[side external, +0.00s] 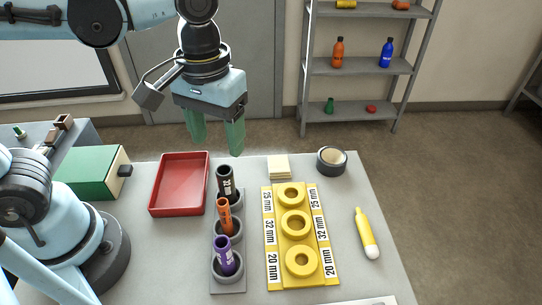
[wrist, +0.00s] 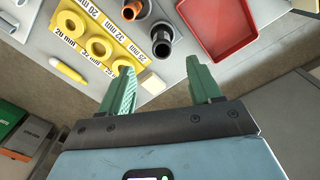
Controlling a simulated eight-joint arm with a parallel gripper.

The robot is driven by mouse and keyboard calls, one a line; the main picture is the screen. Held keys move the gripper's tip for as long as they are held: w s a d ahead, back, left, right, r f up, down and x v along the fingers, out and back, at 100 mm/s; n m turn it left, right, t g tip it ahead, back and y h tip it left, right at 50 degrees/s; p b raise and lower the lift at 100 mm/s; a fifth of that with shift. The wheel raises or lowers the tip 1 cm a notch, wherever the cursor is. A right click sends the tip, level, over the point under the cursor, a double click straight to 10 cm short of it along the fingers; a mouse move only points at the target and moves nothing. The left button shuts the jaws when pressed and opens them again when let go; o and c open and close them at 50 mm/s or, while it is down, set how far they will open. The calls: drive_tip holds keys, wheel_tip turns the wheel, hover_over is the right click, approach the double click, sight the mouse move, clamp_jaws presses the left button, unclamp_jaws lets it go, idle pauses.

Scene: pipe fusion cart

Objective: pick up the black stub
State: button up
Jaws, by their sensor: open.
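The black stub (side external: 226,181) stands upright in the back cup of a grey holder (side external: 228,288) on the table. It also shows in the wrist view (wrist: 161,44), just beyond my fingers. An orange stub (side external: 224,214) stands in the middle cup and a purple stub (side external: 226,256) in the front cup. My gripper (side external: 216,143) is open and empty, in the air above and behind the black stub. In the wrist view my two green fingers (wrist: 163,88) are wide apart, with the black stub up and left of the middle of the gap.
A red tray (side external: 156,211) lies left of the holder. A yellow block with several rings (side external: 325,282) lies to its right. Sticky notes (side external: 278,167), a tape roll (side external: 342,168) and a yellow marker (side external: 366,233) are farther right. A green box (side external: 92,172) stands at left.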

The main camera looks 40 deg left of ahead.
sight(224, 170)
wheel_tip(224, 170, down, 7)
drive_tip(key=shift+r, duration=0.2)
drive_tip(key=shift+w+a+f, duration=0.1)
drive_tip(key=shift+w+f, duration=0.05)
drive_tip(key=shift+f, duration=0.85)
drive_tip(key=shift+w+a+f, duration=0.1)
drive_tip(key=shift+f, duration=1.6)
clamp_jaws()
